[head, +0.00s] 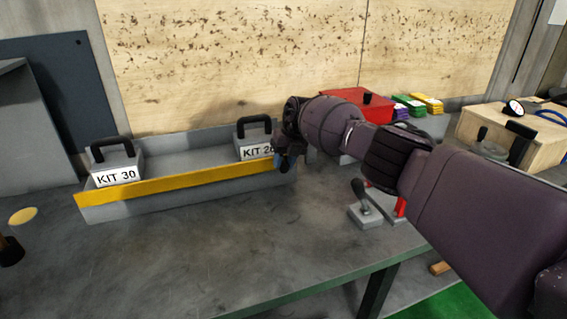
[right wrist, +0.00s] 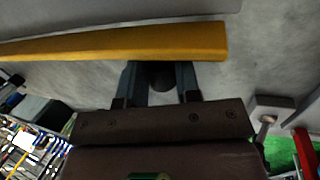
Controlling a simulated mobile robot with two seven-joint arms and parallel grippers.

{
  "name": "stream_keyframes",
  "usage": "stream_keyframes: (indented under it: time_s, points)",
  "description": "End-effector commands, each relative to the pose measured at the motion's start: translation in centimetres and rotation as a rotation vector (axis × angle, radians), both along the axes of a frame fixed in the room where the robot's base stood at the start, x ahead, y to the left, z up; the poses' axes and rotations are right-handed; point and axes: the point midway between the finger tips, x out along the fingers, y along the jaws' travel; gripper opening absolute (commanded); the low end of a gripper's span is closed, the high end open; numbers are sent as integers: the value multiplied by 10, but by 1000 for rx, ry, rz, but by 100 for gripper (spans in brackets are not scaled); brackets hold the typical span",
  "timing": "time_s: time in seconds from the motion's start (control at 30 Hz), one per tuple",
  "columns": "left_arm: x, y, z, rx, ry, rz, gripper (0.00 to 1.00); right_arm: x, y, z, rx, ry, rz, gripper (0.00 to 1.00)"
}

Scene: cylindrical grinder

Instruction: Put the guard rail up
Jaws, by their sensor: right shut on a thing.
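The guard rail (head: 180,183) is a long yellow bar along the front of a grey tray (head: 130,210). In the right wrist view the yellow rail (right wrist: 120,42) crosses the upper part. My right gripper (head: 284,162) is at the rail's right end, partly hidden by its own wrist in the head view. In the right wrist view its two fingers (right wrist: 161,82) are on either side of a dark round piece at the rail's edge, which looks like a knob of the rail. My left gripper is not in view.
Two grey kits with black handles, KIT 30 (head: 115,165) and KIT 20 (head: 252,143), stand in the tray. A red box (head: 365,107) and a lever on a grey base (head: 364,212) are to the right. The bench (head: 190,255) before the tray is clear.

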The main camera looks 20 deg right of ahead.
Motion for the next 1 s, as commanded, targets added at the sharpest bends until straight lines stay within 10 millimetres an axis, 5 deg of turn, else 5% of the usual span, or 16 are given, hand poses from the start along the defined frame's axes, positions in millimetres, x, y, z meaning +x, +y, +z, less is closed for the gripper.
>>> stream_keyframes:
  time_s: [0.27, 0.3, 0.43, 0.77, 1.0]
  points:
    - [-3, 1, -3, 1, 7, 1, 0, -1, 0, -2, 0, 5, -3, 7]
    - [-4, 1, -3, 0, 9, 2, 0, -1, 0, -2, 0, 5, -3, 37]
    - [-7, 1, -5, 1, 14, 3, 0, -1, 0, -2, 0, 3, -2, 56]
    - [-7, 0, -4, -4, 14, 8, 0, 0, -1, 3, 0, -1, -1, 56]
    - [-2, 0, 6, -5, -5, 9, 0, -2, -9, 37, 0, -6, -2, 56]
